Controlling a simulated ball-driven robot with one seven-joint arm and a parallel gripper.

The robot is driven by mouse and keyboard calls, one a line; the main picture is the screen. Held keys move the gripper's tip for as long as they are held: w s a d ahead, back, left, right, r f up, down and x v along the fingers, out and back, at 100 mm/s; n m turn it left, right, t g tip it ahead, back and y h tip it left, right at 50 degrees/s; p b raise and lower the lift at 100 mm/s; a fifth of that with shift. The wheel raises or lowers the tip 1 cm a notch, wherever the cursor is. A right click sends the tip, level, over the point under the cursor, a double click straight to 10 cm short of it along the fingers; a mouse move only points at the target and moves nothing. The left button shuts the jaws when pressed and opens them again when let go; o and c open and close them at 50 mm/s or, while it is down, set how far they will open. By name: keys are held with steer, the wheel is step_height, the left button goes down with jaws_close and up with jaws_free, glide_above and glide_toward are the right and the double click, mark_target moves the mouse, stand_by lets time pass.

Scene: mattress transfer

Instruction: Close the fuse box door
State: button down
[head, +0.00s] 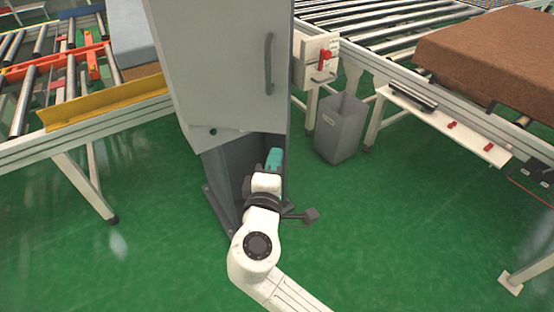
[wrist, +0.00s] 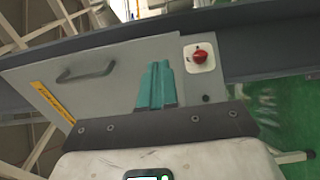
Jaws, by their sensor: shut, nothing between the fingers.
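A tall grey cabinet, which looks like the fuse box, stands at the centre of the head view. Its light grey door (head: 225,70) has a vertical bar handle (head: 268,62) near the right edge. The wrist view shows a light grey panel (wrist: 125,70) with a dark handle (wrist: 86,72) and a yellow label strip. I cannot tell how far the door is open. My gripper (head: 273,159) is low, below the door's bottom edge, beside the cabinet's dark lower part. Its teal fingers (wrist: 157,86) are together and empty. Contact with the panel cannot be told.
A red knob (wrist: 200,55) sits on a white plate right of the fingers. A grey bin (head: 340,128) and a small box with a red switch (head: 325,58) stand right of the cabinet. Roller conveyors flank it; a brown mattress (head: 495,60) lies right. Green floor in front is clear.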

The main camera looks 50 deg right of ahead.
mark_target(283, 124)
steer(key=p+x, duration=0.2)
steer(key=x, duration=0.7)
steer(key=shift+w+d, duration=0.2)
steer(key=shift+d, duration=0.15)
